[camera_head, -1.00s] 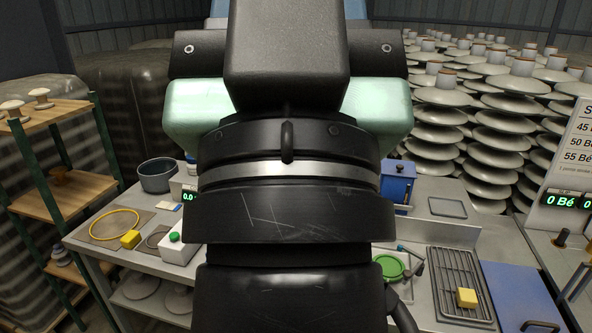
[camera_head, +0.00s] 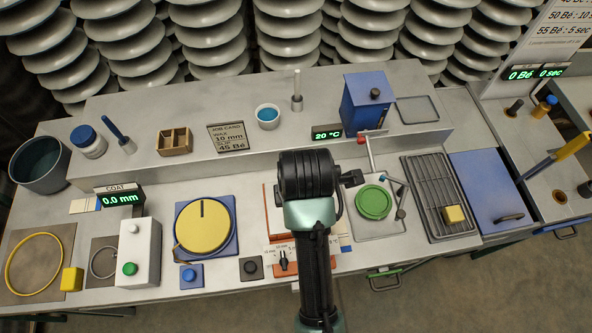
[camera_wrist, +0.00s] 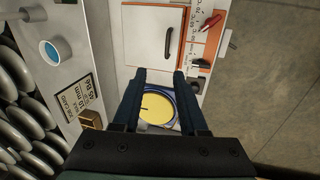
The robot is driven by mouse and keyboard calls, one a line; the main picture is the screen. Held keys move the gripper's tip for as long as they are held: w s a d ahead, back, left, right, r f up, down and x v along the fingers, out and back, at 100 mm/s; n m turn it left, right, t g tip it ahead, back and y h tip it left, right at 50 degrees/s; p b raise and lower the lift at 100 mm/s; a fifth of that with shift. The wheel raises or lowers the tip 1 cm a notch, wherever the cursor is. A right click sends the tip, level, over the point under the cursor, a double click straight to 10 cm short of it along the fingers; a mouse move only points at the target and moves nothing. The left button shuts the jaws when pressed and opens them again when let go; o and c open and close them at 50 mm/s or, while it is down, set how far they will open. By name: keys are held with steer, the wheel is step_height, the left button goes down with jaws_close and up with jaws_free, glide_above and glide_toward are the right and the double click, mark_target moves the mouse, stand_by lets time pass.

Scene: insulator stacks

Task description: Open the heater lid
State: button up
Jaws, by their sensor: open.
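The heater shows in the wrist view as an orange-edged box with a pale, flat lid (camera_wrist: 150,30) and a dark curved handle (camera_wrist: 168,42). The lid lies flat and looks closed. In the head view my arm covers most of the heater; only orange edges (camera_head: 285,267) and part of its dial strip show. My gripper (camera_wrist: 160,76) is open and empty, with its fingertips by the lid's near edge in the picture, below the handle. I cannot tell its height above the lid. The fingers are hidden in the head view.
A yellow disc (camera_head: 203,226) on a blue base is left of the heater. A green disc (camera_head: 373,203) and a rack (camera_head: 437,196) are right. A blue box (camera_head: 366,102) and a 20 °C display (camera_head: 327,135) stand on the back ledge. Insulator stacks fill the background.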

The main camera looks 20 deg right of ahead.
steer(key=x, duration=0.8)
steer(key=s+p+x, duration=0.1)
steer(key=x, duration=0.4)
steer(key=shift+s+a+f, duration=0.1)
steer(key=shift+a+f, duration=0.05)
steer(key=shift+f, duration=0.05)
jaws_close()
stand_by(1.0)
